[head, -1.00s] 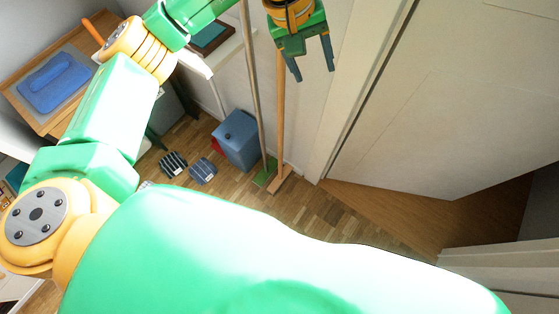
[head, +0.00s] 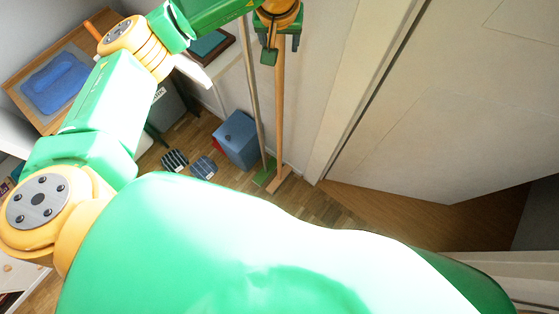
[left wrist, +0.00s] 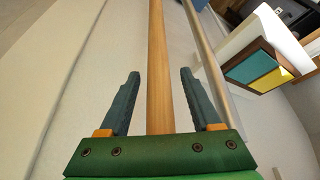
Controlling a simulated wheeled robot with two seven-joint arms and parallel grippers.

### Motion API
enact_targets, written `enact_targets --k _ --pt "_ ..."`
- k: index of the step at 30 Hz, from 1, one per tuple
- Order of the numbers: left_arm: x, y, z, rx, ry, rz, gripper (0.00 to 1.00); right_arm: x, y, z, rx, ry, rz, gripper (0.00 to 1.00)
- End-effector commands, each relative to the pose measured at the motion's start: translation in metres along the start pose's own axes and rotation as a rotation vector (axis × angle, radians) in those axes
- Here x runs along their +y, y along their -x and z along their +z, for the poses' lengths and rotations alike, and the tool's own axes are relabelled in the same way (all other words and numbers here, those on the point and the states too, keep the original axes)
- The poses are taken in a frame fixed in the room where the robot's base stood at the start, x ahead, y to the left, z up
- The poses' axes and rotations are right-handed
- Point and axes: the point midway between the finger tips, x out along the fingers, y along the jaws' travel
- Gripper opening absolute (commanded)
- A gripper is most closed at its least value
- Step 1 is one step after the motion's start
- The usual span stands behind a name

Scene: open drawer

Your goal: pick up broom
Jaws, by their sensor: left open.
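A broom with a long wooden handle (head: 279,110) and a wooden foot (head: 281,181) stands upright against the wall. My left gripper (head: 282,42) is at the upper part of this handle, near the top of the head view. In the left wrist view, the handle (left wrist: 158,70) runs between the two spread fingers of the left gripper (left wrist: 160,85), with a gap on each side. The gripper is open and not closed on it. My right gripper is not in view.
A grey pole (head: 256,100) with a green foot (head: 265,172) stands just left of the broom; it also shows in the left wrist view (left wrist: 205,50). A blue bin (head: 237,140) and striped slippers (head: 203,168) are on the floor. A white door (head: 450,100) is at right.

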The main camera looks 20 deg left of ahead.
Motion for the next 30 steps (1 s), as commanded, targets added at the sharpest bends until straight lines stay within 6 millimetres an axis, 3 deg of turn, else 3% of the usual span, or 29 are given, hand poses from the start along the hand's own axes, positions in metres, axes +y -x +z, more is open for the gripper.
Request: enact_targets --k 1,6,8,30 --pt "0.0001 -0.0001 0.0001 0.0 0.0 0.0 0.59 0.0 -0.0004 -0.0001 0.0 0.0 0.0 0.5" --pt "0.0002 0.0001 0.0002 0.0 0.0 0.0 0.13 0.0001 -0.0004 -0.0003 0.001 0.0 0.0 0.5" --pt "0.0002 0.0001 0.0002 0.0 0.0 0.001 0.0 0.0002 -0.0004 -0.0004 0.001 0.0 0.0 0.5" --pt "0.0002 0.0004 0.0002 -0.001 0.001 0.001 0.0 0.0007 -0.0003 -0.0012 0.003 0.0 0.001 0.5"
